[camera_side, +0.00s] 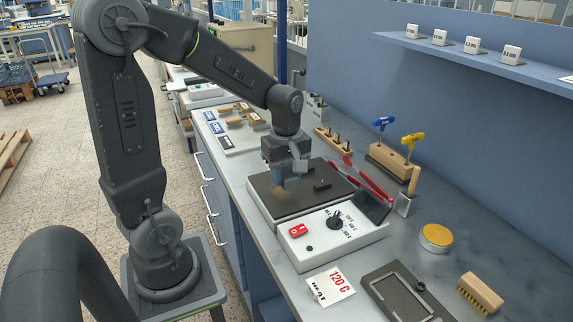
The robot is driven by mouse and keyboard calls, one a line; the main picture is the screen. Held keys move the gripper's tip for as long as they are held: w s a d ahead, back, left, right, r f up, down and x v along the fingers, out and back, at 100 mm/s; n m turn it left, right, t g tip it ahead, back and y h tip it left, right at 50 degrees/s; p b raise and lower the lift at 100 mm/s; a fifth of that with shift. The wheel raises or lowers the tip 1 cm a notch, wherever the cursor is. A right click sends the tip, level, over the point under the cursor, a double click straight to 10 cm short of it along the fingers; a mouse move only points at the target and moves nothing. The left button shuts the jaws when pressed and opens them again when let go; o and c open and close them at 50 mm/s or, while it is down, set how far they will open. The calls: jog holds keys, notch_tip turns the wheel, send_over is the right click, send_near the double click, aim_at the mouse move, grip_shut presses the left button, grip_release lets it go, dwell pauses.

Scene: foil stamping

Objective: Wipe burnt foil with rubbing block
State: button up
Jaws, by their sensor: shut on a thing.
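My gripper (290,165) is over the left part of the dark hotplate (275,205). It is shut on a small grey-blue block, the rubbing block (278,179), held low at the plate's surface. I cannot tell whether the block touches the plate. A faint brownish-gold patch, perhaps the burnt foil (290,192), shows on the plate around and below the block. Part of it is hidden by the block and gripper. A small black piece (321,186) lies on the plate to the right of the gripper.
Red-handled tongs (370,180) lie along the plate's right side, near a wooden-handled scraper (408,193). The control box has a red switch (298,231) and dial. A 120 C card (331,286), round tin (436,237) and brush (480,292) are in front and right.

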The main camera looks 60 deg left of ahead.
aim_at(287, 201)
jog(key=shift+f, duration=2.65)
jog(key=shift+a+f, duration=0.15)
jog(key=shift+a, duration=1.05)
jog(key=shift+c, duration=0.3)
jog(key=shift+a, duration=2.95)
jog(key=d, duration=0.8)
jog(key=shift+d+r, duration=0.15)
jog(key=shift+r, duration=4.05)
